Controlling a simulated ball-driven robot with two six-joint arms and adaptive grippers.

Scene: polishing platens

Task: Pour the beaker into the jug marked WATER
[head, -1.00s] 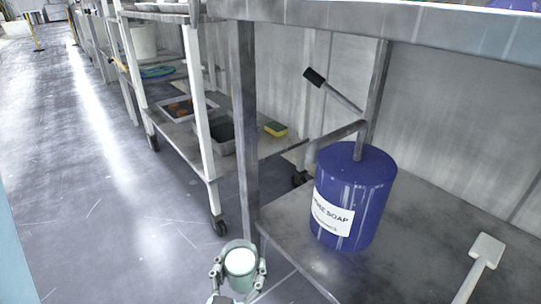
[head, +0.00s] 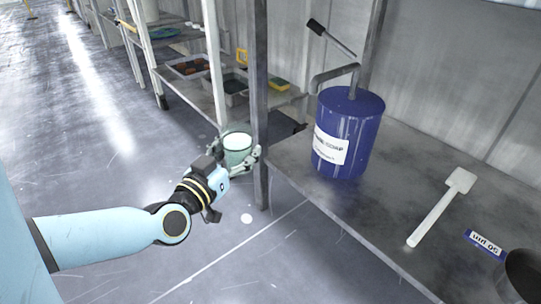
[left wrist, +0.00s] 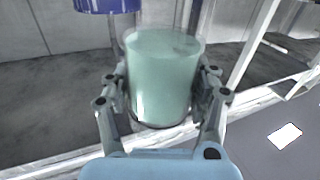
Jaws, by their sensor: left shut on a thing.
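The beaker (head: 237,147) is clear-walled and holds a pale green liquid; in the left wrist view the beaker (left wrist: 162,80) stands upright with its liquid surface near the top. My left gripper (head: 238,160) is shut around the beaker's sides and holds it in the air beside the front-left leg of the steel bench. In the left wrist view the gripper's fingers (left wrist: 163,95) press on both sides of it. No jug marked WATER can be made out in these frames. My right gripper is not in view.
The floor at left is clear.

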